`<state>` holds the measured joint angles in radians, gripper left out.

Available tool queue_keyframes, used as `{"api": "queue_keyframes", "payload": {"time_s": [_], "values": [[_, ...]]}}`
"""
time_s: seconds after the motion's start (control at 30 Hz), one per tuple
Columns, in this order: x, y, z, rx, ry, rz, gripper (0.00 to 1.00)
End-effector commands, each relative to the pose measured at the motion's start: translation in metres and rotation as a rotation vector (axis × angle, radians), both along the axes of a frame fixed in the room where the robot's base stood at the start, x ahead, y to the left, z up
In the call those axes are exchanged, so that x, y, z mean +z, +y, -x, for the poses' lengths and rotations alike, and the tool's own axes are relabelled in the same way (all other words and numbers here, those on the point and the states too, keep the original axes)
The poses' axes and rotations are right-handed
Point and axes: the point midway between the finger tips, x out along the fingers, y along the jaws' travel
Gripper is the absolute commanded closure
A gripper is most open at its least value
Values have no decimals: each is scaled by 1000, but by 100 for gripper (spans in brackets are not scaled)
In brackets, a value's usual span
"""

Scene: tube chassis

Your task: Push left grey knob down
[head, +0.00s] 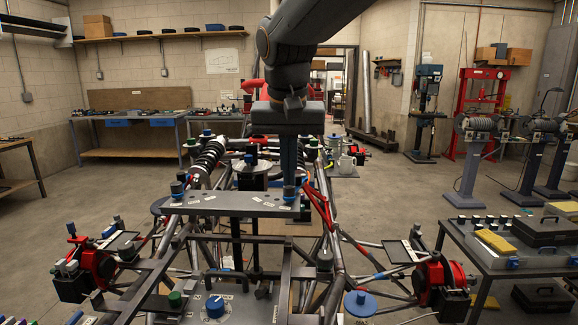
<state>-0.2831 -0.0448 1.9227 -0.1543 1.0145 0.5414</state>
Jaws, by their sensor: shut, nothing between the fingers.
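The tube chassis (335,250) fills the lower middle of the head view. A small grey cap (117,221) stands by the left red hub, and a similar one (417,228) by the right hub. Which part is the left grey knob is not clear at this size.
Red hubs (97,262) and tubes stick out at both sides of the chassis. Red cables (319,202) hang right of my gripper. A tool table (510,260) stands at the right.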

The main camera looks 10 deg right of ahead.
Motion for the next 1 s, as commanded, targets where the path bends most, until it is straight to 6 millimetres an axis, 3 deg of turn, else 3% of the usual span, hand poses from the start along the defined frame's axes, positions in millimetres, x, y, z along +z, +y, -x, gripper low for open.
{"api": "queue_keyframes", "payload": {"time_s": [0.37, 0.7, 1.0], "values": [[51, 1, 1, 0, -14, -4, 100], [114, 5, 21, 1, -12, -4, 100], [135, 5, 27, 0, -9, -3, 100]]}}
